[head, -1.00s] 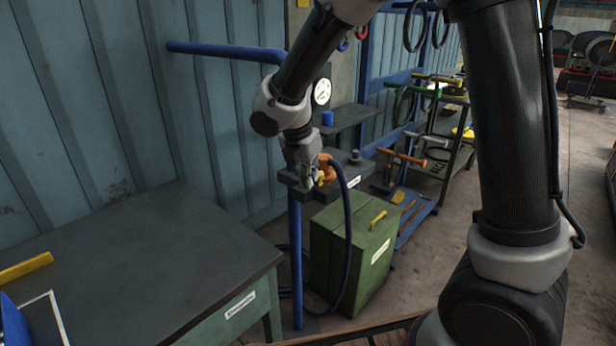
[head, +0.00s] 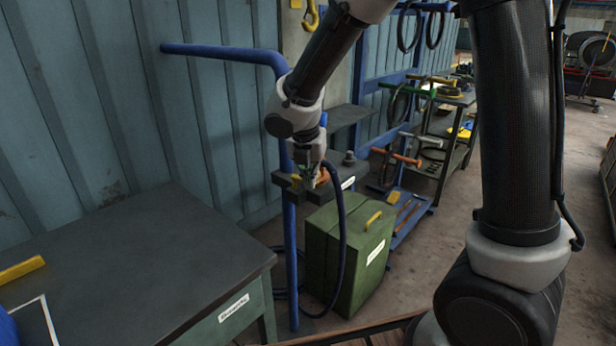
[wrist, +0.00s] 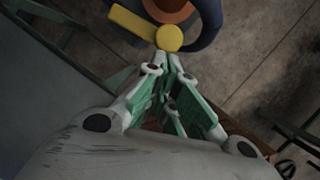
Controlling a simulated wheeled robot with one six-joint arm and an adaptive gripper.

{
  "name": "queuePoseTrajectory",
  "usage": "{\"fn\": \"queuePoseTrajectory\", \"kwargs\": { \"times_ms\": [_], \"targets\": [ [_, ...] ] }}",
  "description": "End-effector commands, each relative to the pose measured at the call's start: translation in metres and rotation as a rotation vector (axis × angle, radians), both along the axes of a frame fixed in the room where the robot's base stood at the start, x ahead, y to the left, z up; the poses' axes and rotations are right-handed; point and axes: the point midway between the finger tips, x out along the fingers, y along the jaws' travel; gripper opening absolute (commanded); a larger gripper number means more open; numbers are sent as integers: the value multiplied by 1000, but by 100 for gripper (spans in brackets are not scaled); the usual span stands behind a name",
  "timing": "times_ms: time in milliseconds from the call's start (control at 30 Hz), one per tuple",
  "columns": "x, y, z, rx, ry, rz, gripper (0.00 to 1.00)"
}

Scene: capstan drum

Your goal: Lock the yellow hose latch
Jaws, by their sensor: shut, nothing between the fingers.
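The yellow latch (wrist: 131,22) is a flat bar with a round knob (wrist: 169,38) at its right end in the wrist view. It lies against the orange hose fitting (wrist: 170,8), where the dark blue hose (wrist: 208,22) joins. In the head view, a bit of yellow latch (head: 296,179) shows left of my gripper (head: 311,184), and the orange fitting (head: 325,175) shows to its right. My gripper is shut and empty, pointing down. In the wrist view its green-padded fingertips (wrist: 173,66) lie just below the knob. I cannot tell whether they touch it.
The hose hangs in a loop past the green cabinet (head: 340,262). A blue pipe post (head: 291,240) stands just left of the fitting. A dark bench (head: 130,265) fills the lower left. A tool cart (head: 450,130) stands behind at right, with open floor beside it.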

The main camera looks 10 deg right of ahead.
Motion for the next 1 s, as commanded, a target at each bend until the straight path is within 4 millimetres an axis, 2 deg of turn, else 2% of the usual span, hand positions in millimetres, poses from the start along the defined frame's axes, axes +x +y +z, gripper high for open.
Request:
{"fn": "queuePoseTrajectory", "kwargs": {
  "times_ms": [267, 600, 1000],
  "targets": [
    [7, -16, 0, 1, -1, 207, 0],
    [16, -28, 0, 0, 0, 202, 0],
    [20, -32, 0, 0, -2, 201, 0]
  ]
}}
